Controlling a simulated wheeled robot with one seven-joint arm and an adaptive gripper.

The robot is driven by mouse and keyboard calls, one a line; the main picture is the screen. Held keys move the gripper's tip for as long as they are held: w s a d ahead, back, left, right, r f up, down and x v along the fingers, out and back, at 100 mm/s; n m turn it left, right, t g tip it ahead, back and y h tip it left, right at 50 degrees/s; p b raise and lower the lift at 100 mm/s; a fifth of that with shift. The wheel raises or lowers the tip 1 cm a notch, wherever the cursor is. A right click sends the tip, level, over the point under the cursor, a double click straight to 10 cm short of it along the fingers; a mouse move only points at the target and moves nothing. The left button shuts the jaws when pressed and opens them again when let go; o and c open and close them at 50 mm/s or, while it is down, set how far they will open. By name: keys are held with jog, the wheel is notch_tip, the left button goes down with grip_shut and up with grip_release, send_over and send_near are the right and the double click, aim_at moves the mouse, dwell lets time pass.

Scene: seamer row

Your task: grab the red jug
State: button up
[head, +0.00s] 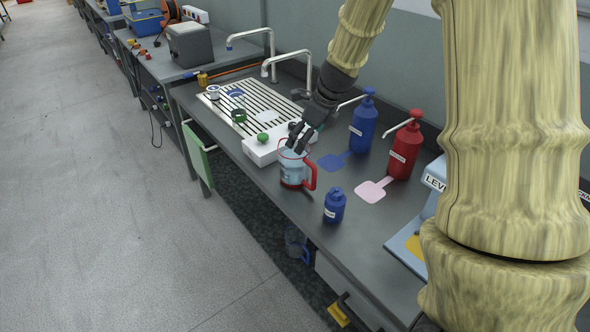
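The red jug (292,179) is a clear jug with a red handle, red rim and red band near its base. It stands upright near the front edge of the dark bench in the head view. My gripper (298,146) is black and points down at the jug's top from behind. Its fingertips overlap the rim in the picture. I cannot tell whether they touch the jug or how far apart they are.
A white box with a green knob (263,138) sits just left of the jug, and a small blue bottle (335,206) to its right. Blue (363,123) and red (405,150) pump bottles stand behind. A slotted drain rack (247,108) holds a green-marked jug (237,106).

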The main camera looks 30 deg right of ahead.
aim_at(291, 157)
jog(key=x, duration=0.5)
jog(key=shift+w+f, duration=0.1)
jog(key=shift+f, duration=0.05)
jog(key=shift+w+a+f, duration=0.2)
jog(key=shift+w+f, duration=0.05)
jog(key=shift+f, duration=0.3)
jog(key=shift+p+x, duration=0.45)
jog(key=shift+x, duration=1.4)
jog(key=shift+w, duration=0.15)
jog(key=shift+c, duration=0.4)
jog(key=shift+r, duration=0.1)
jog(key=c, duration=1.3)
